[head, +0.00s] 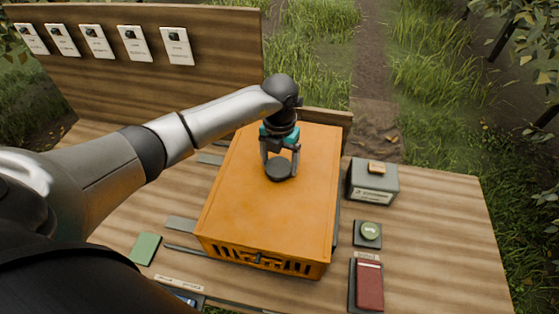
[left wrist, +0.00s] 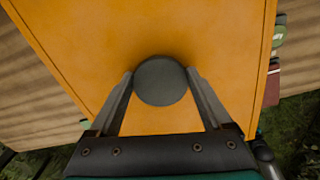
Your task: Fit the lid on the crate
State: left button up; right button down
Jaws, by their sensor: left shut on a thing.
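The orange lid (head: 245,205) is a flat panel with a round dark knob (head: 279,169) near its far middle. It lies over the orange crate (head: 255,258), whose slatted front wall shows below the lid's near edge. I cannot tell whether the lid is fully seated all round. My left gripper (head: 280,164) is shut on the knob from above. In the left wrist view, the fingers grip both sides of the knob (left wrist: 160,81), with the orange lid (left wrist: 215,35) spread beneath.
A green booklet (head: 145,248) lies at the left. A wooden board (head: 215,60) with several cards rises behind.

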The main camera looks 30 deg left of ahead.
aim_at(279, 165)
pick_arm(q)
jog(key=shift+f+b, duration=0.4)
jog(key=shift+f, duration=0.1)
jog(key=o, duration=1.4)
jog(key=shift+o, duration=0.2)
notch_tip(279, 165, up, 11)
jog(key=p, duration=0.9)
jog(key=shift+s, duration=0.1)
